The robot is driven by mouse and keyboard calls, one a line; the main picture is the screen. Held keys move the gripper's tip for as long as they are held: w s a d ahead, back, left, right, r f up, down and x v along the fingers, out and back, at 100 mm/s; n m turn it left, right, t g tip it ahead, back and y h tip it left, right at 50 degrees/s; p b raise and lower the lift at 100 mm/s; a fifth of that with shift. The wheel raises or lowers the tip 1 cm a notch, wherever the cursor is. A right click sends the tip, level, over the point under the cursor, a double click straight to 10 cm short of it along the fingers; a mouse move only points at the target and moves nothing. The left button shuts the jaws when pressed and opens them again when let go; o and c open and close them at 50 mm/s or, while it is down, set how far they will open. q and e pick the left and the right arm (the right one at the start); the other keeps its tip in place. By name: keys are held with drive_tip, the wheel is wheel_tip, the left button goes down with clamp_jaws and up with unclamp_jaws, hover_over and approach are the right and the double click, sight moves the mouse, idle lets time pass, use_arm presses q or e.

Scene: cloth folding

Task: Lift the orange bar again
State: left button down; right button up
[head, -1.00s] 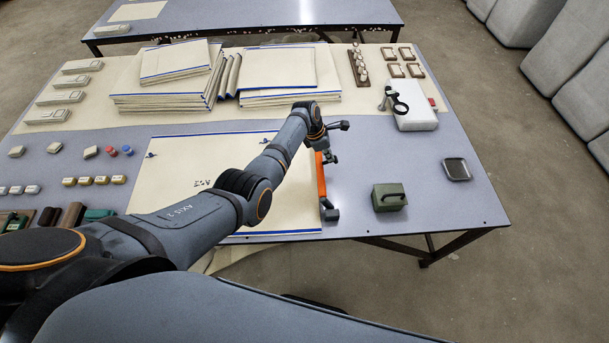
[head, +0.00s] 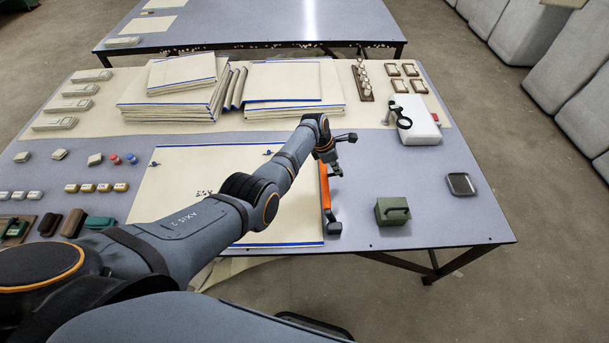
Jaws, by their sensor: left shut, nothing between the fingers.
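The orange bar (head: 326,192) lies along the right edge of the cream cloth (head: 180,178). A dark grey end piece (head: 334,228) shows at its near end. My left arm reaches over the cloth from the left. My left gripper (head: 338,172) is at the far end of the bar, shut with nothing in it. The arm's wrist partly hides the bar's far end, and I cannot tell whether the fingers touch it. My right gripper does not show.
A green weight with a handle (head: 393,213) stands right of the bar, and a small dark tray (head: 461,184) lies farther right. A white box (head: 415,120) and stacks of folded cloth (head: 170,103) stand at the back. The blue-grey table (head: 440,228) is bare at the front right.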

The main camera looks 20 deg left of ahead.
sight(327, 176)
use_arm(q)
drive_tip(key=a+r+p, duration=0.1)
drive_tip(key=p, duration=0.1)
drive_tip(key=s+a+r+p, duration=0.1)
drive_tip(key=p, duration=0.1)
drive_tip(key=shift+s+a, duration=0.1)
drive_tip(key=shift+a, duration=0.2)
wheel_tip(327, 176, up, 9)
drive_tip(key=shift+s+r, duration=0.15)
drive_tip(key=shift+s, duration=0.1)
drive_tip(key=shift+w, duration=0.1)
